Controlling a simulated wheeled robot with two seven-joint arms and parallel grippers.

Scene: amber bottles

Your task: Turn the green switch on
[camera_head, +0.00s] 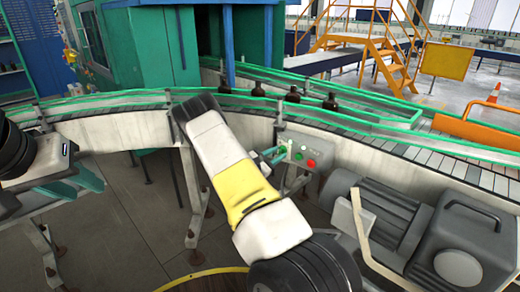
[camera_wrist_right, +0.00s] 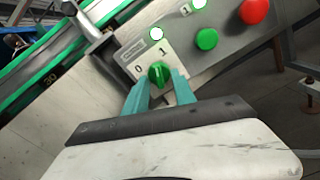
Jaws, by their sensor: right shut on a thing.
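The green switch (camera_wrist_right: 158,74) is a rotary knob on a plate marked 0 and 1 on the grey control panel (camera_wrist_right: 232,68). My right gripper (camera_wrist_right: 160,80) has its teal fingers on either side of the knob and is shut on it. The knob's exact pointing is hard to read between the fingers. In the head view, my right gripper (camera_head: 272,156) reaches the panel (camera_head: 306,151) and partly hides the switch. My left gripper (camera_head: 86,187) is at the left, away from the panel, with its teal fingers apart and nothing seen between them.
A green button (camera_wrist_right: 206,39) and a red button (camera_wrist_right: 254,10) sit beside the switch, with lit lamps near them. A conveyor (camera_head: 400,145) with green rails runs behind, carrying several amber bottles (camera_head: 293,94). A grey motor (camera_head: 385,215) stands right of my right arm.

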